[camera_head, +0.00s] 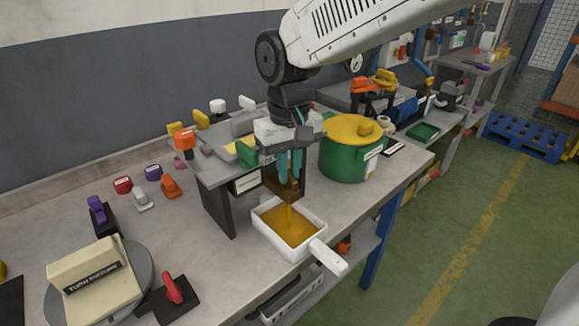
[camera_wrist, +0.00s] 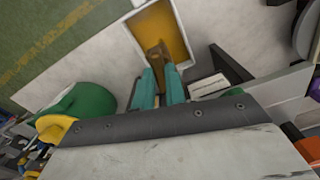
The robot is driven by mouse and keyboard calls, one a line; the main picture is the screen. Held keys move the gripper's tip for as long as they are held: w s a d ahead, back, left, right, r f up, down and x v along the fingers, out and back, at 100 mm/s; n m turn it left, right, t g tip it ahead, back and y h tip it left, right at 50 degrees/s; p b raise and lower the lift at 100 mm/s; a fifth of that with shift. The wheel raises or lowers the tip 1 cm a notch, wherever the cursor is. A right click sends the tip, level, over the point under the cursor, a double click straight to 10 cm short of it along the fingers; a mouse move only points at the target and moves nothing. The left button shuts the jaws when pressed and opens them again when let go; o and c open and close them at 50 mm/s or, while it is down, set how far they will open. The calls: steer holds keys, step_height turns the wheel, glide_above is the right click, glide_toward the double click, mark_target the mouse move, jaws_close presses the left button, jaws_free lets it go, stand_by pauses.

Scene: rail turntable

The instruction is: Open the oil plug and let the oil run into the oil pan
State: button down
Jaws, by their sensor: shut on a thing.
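My gripper (camera_head: 290,180) points down in front of the small raised bench, its teal fingers shut on the oil plug. The plug is mostly hidden between the fingers. A brown spout (camera_head: 283,196) shows right at the fingertips; it also shows in the wrist view (camera_wrist: 158,58) beyond the fingers (camera_wrist: 159,75). A thin amber stream of oil (camera_head: 289,217) falls from there into the white oil pan (camera_head: 262,238). Amber oil (camera_head: 297,232) covers the pan's floor. The pan sits upright on the table, its handle (camera_head: 328,256) toward the front edge.
A green pot (camera_head: 345,160) with a yellow lid stands close to the right of my gripper. The raised bench (camera_head: 217,200) is behind and left. A turntable (camera_head: 140,262) with a beige block and a red-handled clamp (camera_head: 173,288) are at front left. Table between is clear.

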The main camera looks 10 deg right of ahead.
steer(key=shift+n, duration=0.3)
steer(key=c, duration=1.4)
jaws_free()
steer(key=shift+c, duration=0.2)
steer(key=shift+r, duration=0.1)
step_height(320, 180, up, 8)
steer(key=shift+f, duration=0.15)
